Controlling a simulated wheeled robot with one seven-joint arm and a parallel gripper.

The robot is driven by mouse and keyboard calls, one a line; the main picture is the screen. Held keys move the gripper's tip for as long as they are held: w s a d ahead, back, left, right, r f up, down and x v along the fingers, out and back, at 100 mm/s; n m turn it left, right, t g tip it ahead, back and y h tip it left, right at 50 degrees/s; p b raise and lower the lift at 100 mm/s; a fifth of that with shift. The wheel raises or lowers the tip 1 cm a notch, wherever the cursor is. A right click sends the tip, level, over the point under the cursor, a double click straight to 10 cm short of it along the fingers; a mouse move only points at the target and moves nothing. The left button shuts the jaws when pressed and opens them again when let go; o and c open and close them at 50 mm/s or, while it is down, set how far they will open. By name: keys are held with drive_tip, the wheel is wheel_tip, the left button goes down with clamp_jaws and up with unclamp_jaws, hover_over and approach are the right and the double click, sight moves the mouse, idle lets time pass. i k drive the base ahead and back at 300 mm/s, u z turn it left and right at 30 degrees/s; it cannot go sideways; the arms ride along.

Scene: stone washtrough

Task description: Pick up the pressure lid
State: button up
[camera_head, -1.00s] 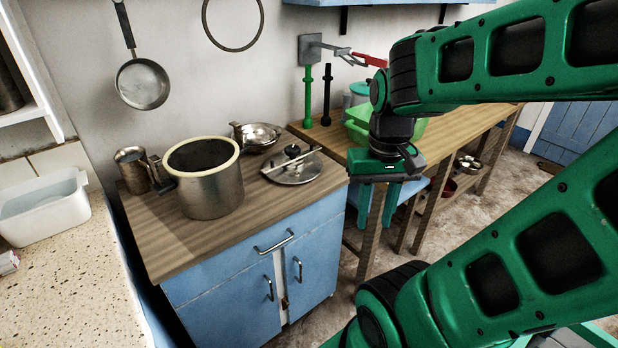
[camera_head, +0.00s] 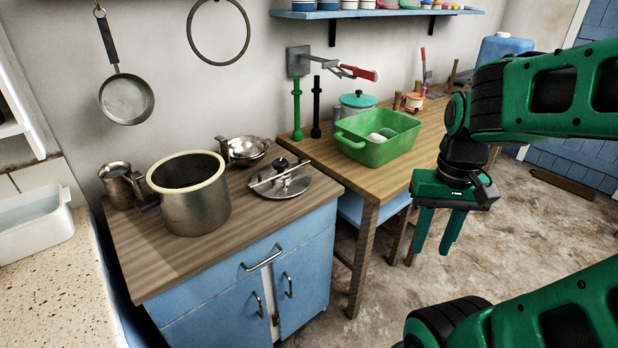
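The pressure lid (camera_head: 290,184) is a round steel disc with a dark knob and a long bar handle across its top. It lies flat on the wooden top of the blue cabinet, near the right edge. A steel pot (camera_head: 196,203) with a cream rim stands uncovered to its left. My gripper (camera_head: 435,250) points down over the floor, to the right of the cabinet and well apart from the lid. Its two green fingers are spread with a gap between them, and nothing shows in it.
A steel colander-like bowl (camera_head: 246,150) sits behind the lid and a metal mug (camera_head: 119,184) left of the pot. A green basin (camera_head: 376,141) stands on the wooden table at the right. The front of the cabinet top (camera_head: 215,252) is clear.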

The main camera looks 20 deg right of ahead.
sight(295, 183)
drive_tip(key=z, duration=0.1)
drive_tip(key=i, duration=1)
